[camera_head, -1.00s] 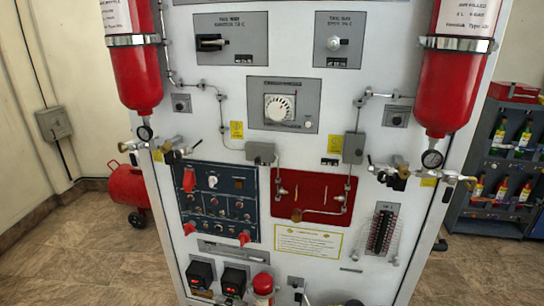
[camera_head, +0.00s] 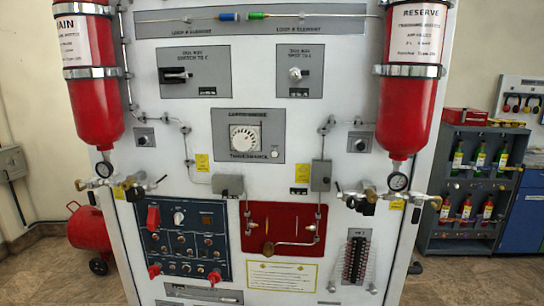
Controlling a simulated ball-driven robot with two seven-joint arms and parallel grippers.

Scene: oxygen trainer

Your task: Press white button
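A tall white panel (camera_head: 290,110) faces me. Several white controls show on it, and I cannot tell which one is the white button. A round white dial (camera_head: 245,138) sits on a grey plate in the middle, with a small pale round spot (camera_head: 275,154) at its lower right. A small white knob (camera_head: 295,74) is on the upper right grey plate. Another white knob (camera_head: 179,218) is on the dark blue control panel (camera_head: 215,238) at lower left, beside red levers. Neither gripper is in view.
Red cylinders hang at the panel's left (camera_head: 97,105) and right (camera_head: 408,100), with brass valves below. A red tank (camera_head: 88,230) stands on the floor at left. A grey shelf (camera_head: 435,190) with bottles stands at right. Floor shows on both sides.

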